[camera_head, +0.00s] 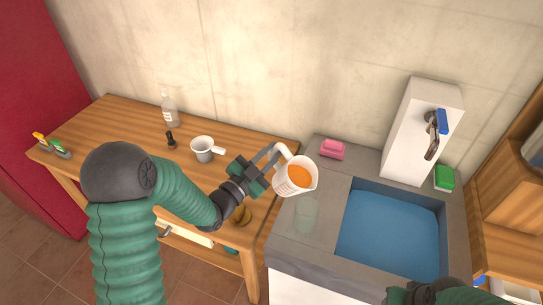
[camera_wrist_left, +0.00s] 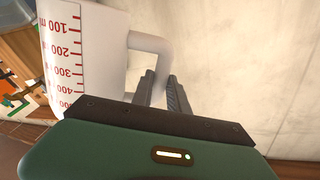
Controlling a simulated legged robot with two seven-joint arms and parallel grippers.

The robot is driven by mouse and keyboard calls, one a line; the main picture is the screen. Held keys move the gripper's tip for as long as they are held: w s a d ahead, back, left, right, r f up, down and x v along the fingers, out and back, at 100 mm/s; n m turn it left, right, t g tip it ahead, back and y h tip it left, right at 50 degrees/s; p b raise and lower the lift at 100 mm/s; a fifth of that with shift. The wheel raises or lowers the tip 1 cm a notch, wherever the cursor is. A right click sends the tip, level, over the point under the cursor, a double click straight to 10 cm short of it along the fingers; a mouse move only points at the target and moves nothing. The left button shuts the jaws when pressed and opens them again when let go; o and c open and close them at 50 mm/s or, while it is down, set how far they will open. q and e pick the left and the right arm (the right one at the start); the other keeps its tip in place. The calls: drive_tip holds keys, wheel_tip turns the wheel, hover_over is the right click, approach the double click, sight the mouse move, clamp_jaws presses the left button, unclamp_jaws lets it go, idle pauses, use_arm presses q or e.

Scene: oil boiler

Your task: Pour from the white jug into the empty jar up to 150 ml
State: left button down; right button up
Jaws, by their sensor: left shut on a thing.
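The white jug (camera_head: 293,187), with orange liquid inside, is held up over the left part of the grey counter, its mouth visible from above. My left gripper (camera_head: 263,168) is shut on its handle. In the left wrist view the fingers (camera_wrist_left: 164,88) are at the jug's handle, and the jug (camera_wrist_left: 92,50) shows red ml marks. A clear glass jar (camera_head: 305,216) stands on the counter just below and in front of the jug; it looks empty. My right gripper (camera_head: 420,293) is partly visible at the bottom right, over the sink's front edge; its fingers are not clear.
A blue sink basin (camera_head: 390,235) lies right of the jar. A pink sponge (camera_head: 332,149), a white tap column (camera_head: 418,130) and a green sponge (camera_head: 444,178) stand behind. The wooden table (camera_head: 120,125) at left holds a white cup (camera_head: 204,150) and bottle (camera_head: 170,112).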

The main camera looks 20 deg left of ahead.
use_arm(q)
drive_tip(key=shift+f+m+b, duration=0.15)
drive_tip(key=shift+m+b, duration=0.25)
drive_tip(key=shift+b, duration=0.05)
idle(0.3)
drive_tip(key=shift+s+d+f+m+b, duration=0.15)
drive_tip(key=shift+m+b, duration=0.25)
drive_tip(key=shift+b, duration=0.25)
drive_tip(key=shift+d+m+h+b, duration=0.2)
drive_tip(key=shift+m+h+b, duration=0.1)
drive_tip(key=shift+m+b, duration=0.4)
drive_tip(key=shift+s+d+b, duration=0.1)
drive_tip(key=shift+b, duration=0.3)
drive_tip(key=shift+r+m, duration=0.2)
drive_tip(key=shift+m, duration=0.2)
